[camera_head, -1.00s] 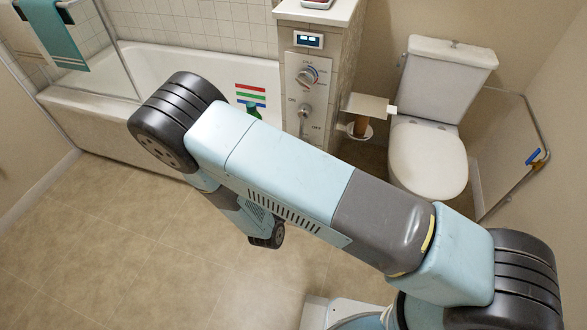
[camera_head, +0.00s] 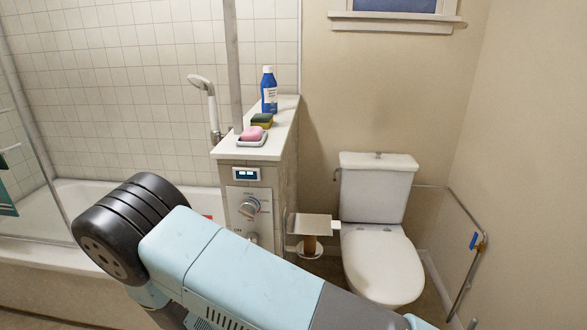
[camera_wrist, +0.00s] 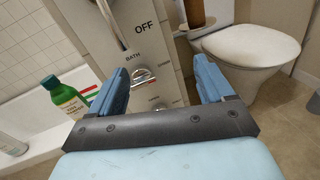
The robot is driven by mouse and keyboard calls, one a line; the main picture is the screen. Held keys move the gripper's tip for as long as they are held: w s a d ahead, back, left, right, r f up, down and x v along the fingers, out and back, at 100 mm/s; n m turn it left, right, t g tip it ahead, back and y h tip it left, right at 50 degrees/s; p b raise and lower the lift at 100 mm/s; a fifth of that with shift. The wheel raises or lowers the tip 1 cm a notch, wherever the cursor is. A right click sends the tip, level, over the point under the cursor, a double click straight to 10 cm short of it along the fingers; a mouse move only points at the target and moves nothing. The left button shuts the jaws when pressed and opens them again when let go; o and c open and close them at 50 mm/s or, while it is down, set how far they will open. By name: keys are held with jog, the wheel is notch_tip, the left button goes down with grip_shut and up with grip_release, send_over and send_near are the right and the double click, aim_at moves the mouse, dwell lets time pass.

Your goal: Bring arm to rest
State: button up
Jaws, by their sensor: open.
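My gripper (camera_wrist: 160,90) shows in the wrist view with its two blue fingers apart and nothing between them. Beyond the fingers is the tiled panel with a lever, a knob and the words OFF and BATH. In the head view my light-blue arm crosses the lower part of the picture, and its gripper end is out of sight below the frame.
A ledge (camera_head: 262,150) holds a pink soap (camera_head: 252,133) on a dish, a sponge (camera_head: 262,120) and a blue bottle (camera_head: 269,92). A toilet (camera_head: 380,250) stands at right, a bathtub (camera_head: 60,250) at left. A green bottle (camera_wrist: 64,98) stands by the tub.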

jog(key=w+d+r+m+g+h, duration=0.2)
jog(key=d+r+m+g+h, duration=0.3)
jog(key=d+r+m+g, duration=1.55)
jog(key=s+d+r+m+t+y, duration=0.4)
jog(key=s+d+r, duration=0.3)
jog(key=s+r, duration=0.2)
jog(key=s+d+r+m+t+y, duration=0.5)
jog(key=s+d+r, duration=0.3)
jog(key=r, duration=0.6)
jog(key=shift+s+r+m+y, duration=0.2)
jog(key=shift+s+m+y, duration=0.4)
jog(key=shift+m, duration=0.15)
